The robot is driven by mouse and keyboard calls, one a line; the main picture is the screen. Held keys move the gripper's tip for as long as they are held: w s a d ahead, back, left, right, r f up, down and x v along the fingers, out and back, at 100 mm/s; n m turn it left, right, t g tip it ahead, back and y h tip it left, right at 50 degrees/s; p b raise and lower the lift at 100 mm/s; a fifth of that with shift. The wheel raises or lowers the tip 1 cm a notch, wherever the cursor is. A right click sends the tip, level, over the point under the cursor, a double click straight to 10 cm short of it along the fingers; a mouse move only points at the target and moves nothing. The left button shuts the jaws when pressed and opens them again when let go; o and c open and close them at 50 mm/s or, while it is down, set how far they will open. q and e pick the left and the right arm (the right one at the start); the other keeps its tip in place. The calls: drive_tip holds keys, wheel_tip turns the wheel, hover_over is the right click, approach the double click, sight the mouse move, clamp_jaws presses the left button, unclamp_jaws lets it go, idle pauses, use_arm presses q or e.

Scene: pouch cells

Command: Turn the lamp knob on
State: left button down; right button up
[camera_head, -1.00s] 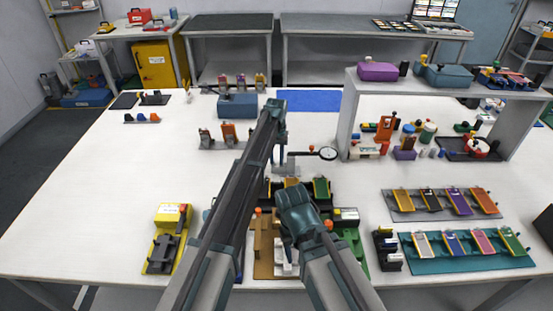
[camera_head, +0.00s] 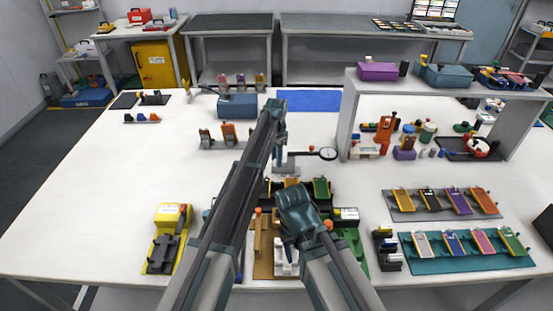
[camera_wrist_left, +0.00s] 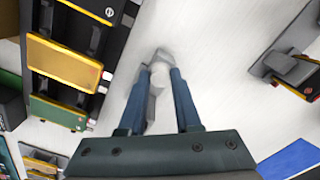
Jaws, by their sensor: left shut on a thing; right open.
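A blue box (camera_head: 238,106) and a blue mat (camera_head: 308,100) lie behind. A grey shelf (camera_head: 350,112) stands to the right, with trays of coloured pieces (camera_head: 465,265) before it. A yellow fixture (camera_head: 165,240) is at front left. The table's left middle is clear.

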use_arm(q)
drive_tip(key=shift+m, duration=0.6)
drive_tip(key=c, duration=0.9)
unclamp_jaws()
drive_tip(key=shift+r, duration=0.1)
use_arm(e)
drive_tip(key=shift+r, duration=0.1)
use_arm(q)
wheel_tip(320, 180, up, 14)
drive_tip(key=p, duration=1.3)
drive_tip(key=shift+f+p, duration=0.2)
drive_tip(key=shift+p, duration=0.2)
use_arm(e)
wheel_tip(320, 180, up, 14)
drive_tip(key=shift+f, duration=0.2)
